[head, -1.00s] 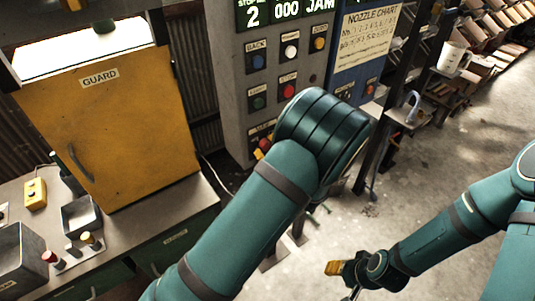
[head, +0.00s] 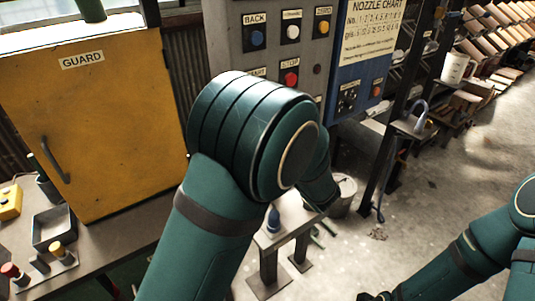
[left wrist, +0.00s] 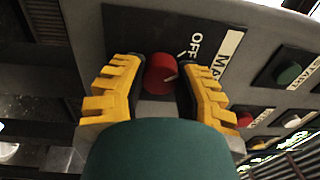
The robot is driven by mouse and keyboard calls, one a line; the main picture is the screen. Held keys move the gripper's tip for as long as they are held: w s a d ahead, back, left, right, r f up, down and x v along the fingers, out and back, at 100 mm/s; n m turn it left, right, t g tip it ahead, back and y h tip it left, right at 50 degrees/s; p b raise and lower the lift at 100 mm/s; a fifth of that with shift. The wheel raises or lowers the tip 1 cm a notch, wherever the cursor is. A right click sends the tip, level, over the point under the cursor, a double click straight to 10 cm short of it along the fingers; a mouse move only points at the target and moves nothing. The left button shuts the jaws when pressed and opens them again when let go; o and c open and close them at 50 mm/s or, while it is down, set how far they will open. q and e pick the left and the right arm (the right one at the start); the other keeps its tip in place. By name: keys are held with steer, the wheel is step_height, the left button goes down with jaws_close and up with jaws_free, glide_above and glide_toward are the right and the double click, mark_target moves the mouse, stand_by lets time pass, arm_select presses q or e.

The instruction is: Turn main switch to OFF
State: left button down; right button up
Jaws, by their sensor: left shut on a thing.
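In the left wrist view, the main switch is a round red knob (left wrist: 158,70) on a black plate (left wrist: 125,30) lettered OFF, beside a partly hidden white label (left wrist: 228,50) starting MA. In the head view my left arm hides the switch and that gripper.
The grey control panel (head: 222,35) carries several push buttons, including a blue one (head: 257,38) and a red one (head: 291,79). A yellow guard door (head: 100,130) stands at left above a bench. A small stand (head: 282,222) and bucket (head: 344,195) are on the floor.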

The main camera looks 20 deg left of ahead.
arm_select(q)
steer(key=shift+n+b, duration=0.35)
steer(key=shift+n, duration=0.85)
steer(key=c, duration=0.6)
jaws_free()
steer(key=shift+w, duration=0.1)
steer(key=shift+o, duration=0.2)
steer(key=v, duration=1.2)
steer(key=shift+d, duration=0.1)
